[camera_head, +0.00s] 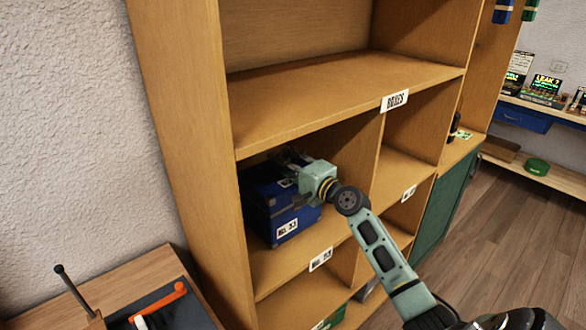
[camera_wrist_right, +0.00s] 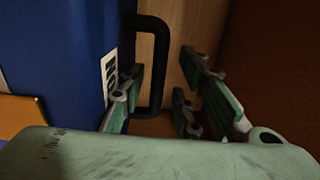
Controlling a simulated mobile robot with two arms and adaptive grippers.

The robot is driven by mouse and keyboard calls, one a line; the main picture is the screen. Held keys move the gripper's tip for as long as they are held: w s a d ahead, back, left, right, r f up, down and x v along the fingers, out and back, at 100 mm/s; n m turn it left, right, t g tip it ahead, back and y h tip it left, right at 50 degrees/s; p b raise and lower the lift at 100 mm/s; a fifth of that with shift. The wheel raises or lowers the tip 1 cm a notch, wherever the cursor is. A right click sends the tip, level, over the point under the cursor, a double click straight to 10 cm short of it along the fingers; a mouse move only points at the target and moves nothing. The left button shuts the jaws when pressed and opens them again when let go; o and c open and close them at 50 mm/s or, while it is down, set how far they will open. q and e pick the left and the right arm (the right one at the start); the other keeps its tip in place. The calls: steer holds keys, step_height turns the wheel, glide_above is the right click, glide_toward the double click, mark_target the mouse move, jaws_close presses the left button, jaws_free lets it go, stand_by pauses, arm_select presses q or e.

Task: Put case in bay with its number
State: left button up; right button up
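The blue case (camera_head: 268,212) sits in the left middle bay of the wooden shelf unit, with a white label reading "No. 33" (camera_head: 287,229) on its front. The bay label (camera_head: 320,259) on the shelf edge below is too small to read surely. My right gripper (camera_head: 290,158) is at the top of the case, partly hiding it. In the right wrist view the fingers (camera_wrist_right: 165,98) are apart. The case's black handle (camera_wrist_right: 157,62) stands between them, with a gap on the right side. The case's blue side (camera_wrist_right: 55,60) fills the left. My left gripper is out of view.
The wooden shelf unit (camera_head: 330,90) has an upper shelf, a divider right of the case's bay and more bays below. A table with an orange-handled tool (camera_head: 160,300) stands front left. Wood floor (camera_head: 510,240) is clear at right.

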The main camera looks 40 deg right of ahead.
steer(key=s+d+b, duration=0.1)
steer(key=s+b, duration=0.1)
steer(key=s, duration=1)
steer(key=shift+d+b, duration=0.25)
steer(key=shift+b, duration=0.15)
